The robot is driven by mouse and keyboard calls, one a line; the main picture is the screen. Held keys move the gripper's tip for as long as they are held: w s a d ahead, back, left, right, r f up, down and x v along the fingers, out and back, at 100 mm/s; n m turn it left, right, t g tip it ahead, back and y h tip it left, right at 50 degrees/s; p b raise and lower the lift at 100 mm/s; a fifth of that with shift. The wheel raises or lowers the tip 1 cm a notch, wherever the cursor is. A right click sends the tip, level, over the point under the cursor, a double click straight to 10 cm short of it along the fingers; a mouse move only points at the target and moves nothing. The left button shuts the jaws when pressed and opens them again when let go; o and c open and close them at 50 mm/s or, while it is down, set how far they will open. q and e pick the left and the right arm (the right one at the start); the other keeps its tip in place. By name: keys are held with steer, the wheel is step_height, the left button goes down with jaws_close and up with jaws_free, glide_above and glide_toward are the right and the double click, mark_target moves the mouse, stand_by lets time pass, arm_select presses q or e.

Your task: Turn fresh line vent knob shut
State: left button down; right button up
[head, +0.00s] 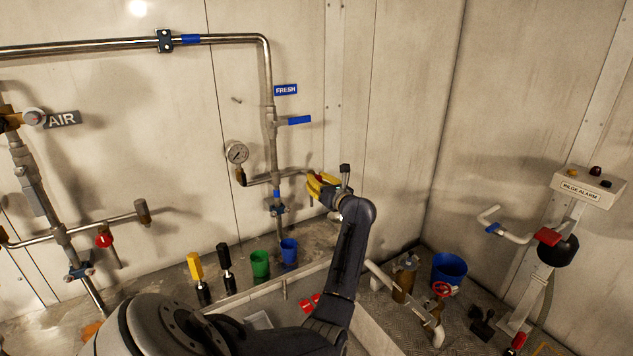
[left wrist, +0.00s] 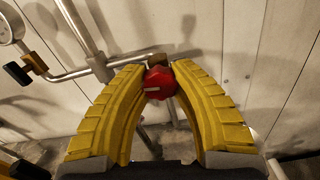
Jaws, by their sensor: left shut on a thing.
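The fresh line vent knob is a red round knob (left wrist: 160,83) with a pale mark on its face, at the end of a side branch of the fresh line pipe. In the left wrist view it sits between the tips of my left gripper (left wrist: 159,72), whose yellow fingers are shut on it. In the head view my left gripper (head: 320,187) is at the branch's right end, and the fingers cover most of the knob. The blue FRESH sign (head: 286,90) is on the wall above. My right gripper is not in view.
A blue lever valve (head: 299,120) and a pressure gauge (head: 237,153) are on the fresh line. Green (head: 260,264) and blue (head: 289,251) cups stand below. A bilge alarm box (head: 588,186) is at right. The wall right of the gripper is bare.

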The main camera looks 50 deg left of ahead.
arm_select(q)
steer(key=m, duration=0.4)
steer(key=shift+f+m, duration=0.2)
steer(key=shift+m, duration=0.1)
steer(key=m, duration=0.3)
steer(key=shift+m, duration=0.4)
steer(key=m, duration=0.4)
steer(key=shift+s, duration=0.1)
steer(key=shift+m, duration=2.1)
steer(key=c, duration=1)
jaws_free()
steer(key=shift+r, duration=0.15)
